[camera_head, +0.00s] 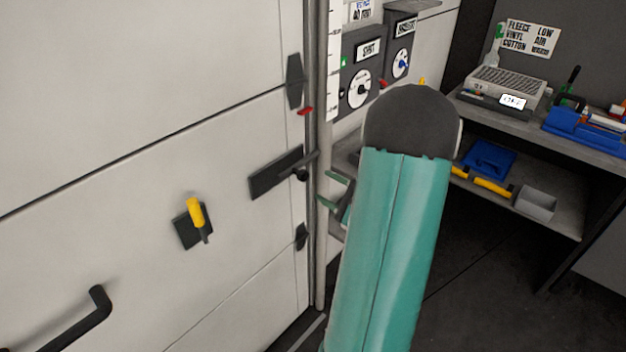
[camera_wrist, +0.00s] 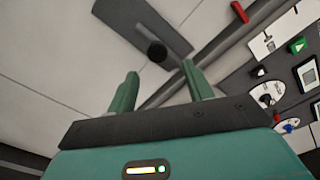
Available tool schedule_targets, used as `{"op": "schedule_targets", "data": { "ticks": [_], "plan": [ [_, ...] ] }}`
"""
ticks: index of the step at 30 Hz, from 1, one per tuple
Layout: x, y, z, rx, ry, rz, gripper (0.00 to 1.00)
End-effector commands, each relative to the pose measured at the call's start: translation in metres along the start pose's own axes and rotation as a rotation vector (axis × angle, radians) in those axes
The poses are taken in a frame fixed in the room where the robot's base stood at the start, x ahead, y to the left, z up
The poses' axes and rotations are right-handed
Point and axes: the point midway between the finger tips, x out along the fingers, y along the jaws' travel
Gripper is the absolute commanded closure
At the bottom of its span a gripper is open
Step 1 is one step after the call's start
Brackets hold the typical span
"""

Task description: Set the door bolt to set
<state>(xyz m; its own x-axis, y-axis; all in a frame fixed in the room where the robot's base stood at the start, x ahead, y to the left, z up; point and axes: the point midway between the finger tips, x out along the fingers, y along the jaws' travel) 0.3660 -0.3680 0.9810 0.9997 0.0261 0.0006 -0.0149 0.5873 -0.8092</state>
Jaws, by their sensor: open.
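The door bolt (camera_head: 272,175) is a dark, slanted bar or plate near the right edge of the white door, with a round black knob (camera_head: 301,174) at its right end. In the wrist view the bolt (camera_wrist: 128,16) runs across the top, and its knob (camera_wrist: 157,50) shows end-on just beyond the fingertips. My gripper (camera_head: 332,190) is open and empty, to the right of the knob in the head view. In the wrist view the knob lies between and beyond the two green fingers of my gripper (camera_wrist: 160,68). I see no contact. The bolt's set position cannot be read.
A yellow-handled latch (camera_head: 196,212) and a black door handle (camera_head: 88,325) are lower left. Dark hinge-like pieces (camera_head: 294,80) and a pole (camera_head: 318,250) line the door edge. Dial panels (camera_head: 361,80) are behind my arm; a cluttered bench (camera_head: 590,140) stands right.

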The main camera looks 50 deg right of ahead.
Motion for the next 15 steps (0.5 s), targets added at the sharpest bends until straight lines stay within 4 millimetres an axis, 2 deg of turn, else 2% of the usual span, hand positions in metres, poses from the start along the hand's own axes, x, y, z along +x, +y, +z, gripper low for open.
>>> {"op": "schedule_targets", "data": {
  "ticks": [3, 6, 10, 15],
  "plan": [
    [-0.025, 0.0, -0.001, 0.001, 0.004, -0.002, 0.49],
    [-0.04, -0.001, -0.001, 0.0, 0.003, -0.002, 0.49],
    [-0.05, 0.0, 0.0, 0.0, 0.001, 0.0, 0.49],
    [-0.052, 0.0, 0.0, 0.0, 0.0, 0.0, 0.49]
  ]
}}
